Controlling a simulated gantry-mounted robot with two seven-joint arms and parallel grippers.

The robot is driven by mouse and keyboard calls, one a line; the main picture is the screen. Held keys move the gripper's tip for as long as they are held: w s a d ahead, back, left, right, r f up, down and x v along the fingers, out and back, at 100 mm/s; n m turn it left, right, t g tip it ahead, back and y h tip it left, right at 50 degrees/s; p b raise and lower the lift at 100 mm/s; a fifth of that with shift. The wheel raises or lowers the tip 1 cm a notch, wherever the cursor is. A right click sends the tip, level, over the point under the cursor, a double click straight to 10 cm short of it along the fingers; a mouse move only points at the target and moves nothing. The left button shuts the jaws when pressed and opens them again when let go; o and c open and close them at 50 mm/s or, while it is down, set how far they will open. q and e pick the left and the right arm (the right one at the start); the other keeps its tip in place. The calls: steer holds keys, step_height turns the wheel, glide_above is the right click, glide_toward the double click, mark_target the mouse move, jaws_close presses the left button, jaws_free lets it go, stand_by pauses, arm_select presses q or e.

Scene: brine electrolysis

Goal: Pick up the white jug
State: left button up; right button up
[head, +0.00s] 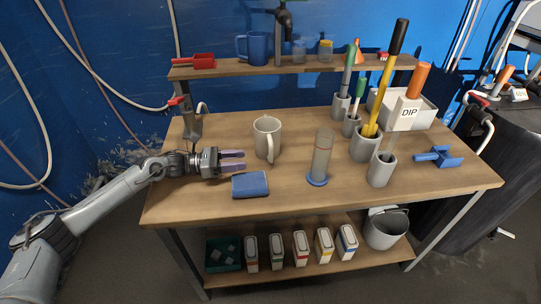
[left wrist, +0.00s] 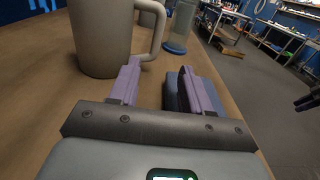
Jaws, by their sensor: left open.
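The white jug (head: 265,135) stands upright on the table, left of centre, with its handle toward the front in the head view. In the left wrist view the jug (left wrist: 98,38) is large at upper left, its handle to the right. My left gripper (head: 238,160) is open and empty, low over the table just left of the jug. Its purple fingers (left wrist: 160,88) point forward in the left wrist view, with the jug's handle ahead of the left finger. I cannot tell whether they touch.
A blue block-like item (head: 250,185) lies just in front of my left gripper. A clear cylinder on a blue base (head: 319,160) stands right of the jug. Grey holders (head: 381,170) with tools stand further right. A shelf (head: 300,67) runs along the back.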

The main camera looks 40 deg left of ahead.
mark_target(271, 163)
arm_select(q)
steer(key=shift+f+b, duration=0.3)
steer(key=shift+w, duration=0.2)
steer(key=x, duration=0.2)
steer(key=b+x, duration=0.1)
steer(key=x, duration=0.2)
steer(key=shift+w+r+b, duration=0.25)
steer(key=shift+b, duration=0.05)
steer(key=shift+w+d, duration=0.15)
steer(key=shift+w, duration=0.15)
steer(key=shift+w+d+f+b, duration=0.1)
steer(key=shift+w+d+b, duration=0.1)
steer(key=shift+b, duration=0.1)
steer(key=shift+b+x, duration=0.7)
steer(key=shift+x, duration=1.5)
steer(key=shift+s+f, duration=0.1)
arm_select(e)
step_height(271, 163, down, 5)
steer(key=shift+f, duration=0.15)
arm_select(q)
steer(key=shift+c, duration=0.2)
